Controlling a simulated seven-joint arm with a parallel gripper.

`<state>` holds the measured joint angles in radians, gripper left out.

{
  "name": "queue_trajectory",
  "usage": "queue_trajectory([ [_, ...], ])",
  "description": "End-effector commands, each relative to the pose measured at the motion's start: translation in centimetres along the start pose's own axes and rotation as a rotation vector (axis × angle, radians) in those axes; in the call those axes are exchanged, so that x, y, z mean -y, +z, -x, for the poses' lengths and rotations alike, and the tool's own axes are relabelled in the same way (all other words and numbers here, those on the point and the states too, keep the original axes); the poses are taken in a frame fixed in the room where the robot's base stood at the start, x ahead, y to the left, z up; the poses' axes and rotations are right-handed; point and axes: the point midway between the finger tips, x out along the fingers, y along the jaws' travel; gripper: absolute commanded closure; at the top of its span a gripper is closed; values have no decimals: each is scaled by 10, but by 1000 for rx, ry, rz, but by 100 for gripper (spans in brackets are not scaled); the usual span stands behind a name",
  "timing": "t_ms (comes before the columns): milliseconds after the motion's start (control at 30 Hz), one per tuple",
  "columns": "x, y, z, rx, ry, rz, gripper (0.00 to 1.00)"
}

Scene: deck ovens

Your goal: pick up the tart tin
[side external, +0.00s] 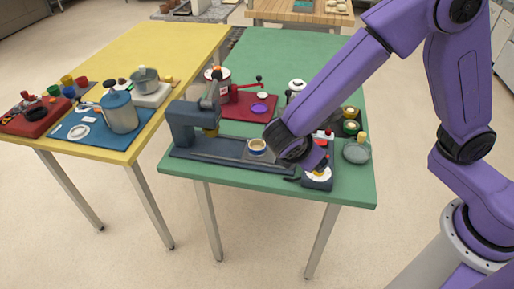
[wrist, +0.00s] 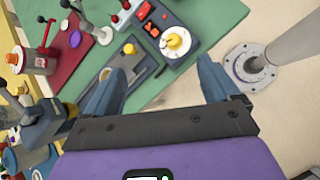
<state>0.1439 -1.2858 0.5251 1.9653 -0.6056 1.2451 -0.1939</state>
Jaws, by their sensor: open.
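A shallow grey round dish (side external: 356,152), which looks like the tart tin, lies near the right end of the green table in the side view. I cannot make it out in the wrist view. The fingertips are partly hidden there.
A device with a white dial (wrist: 174,42) stands beyond my fingers. A blue-grey press (side external: 190,125) with a cream ring (side external: 257,146) on its base is to the left. A red mat (side external: 240,105) with a lever machine lies behind. Little bare table surrounds the dish.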

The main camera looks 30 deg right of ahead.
Motion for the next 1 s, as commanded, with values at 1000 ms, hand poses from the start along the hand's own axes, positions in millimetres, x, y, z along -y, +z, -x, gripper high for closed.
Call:
queue_trajectory([
  [1000,-86,-151,-48,562,373,473,11],
])
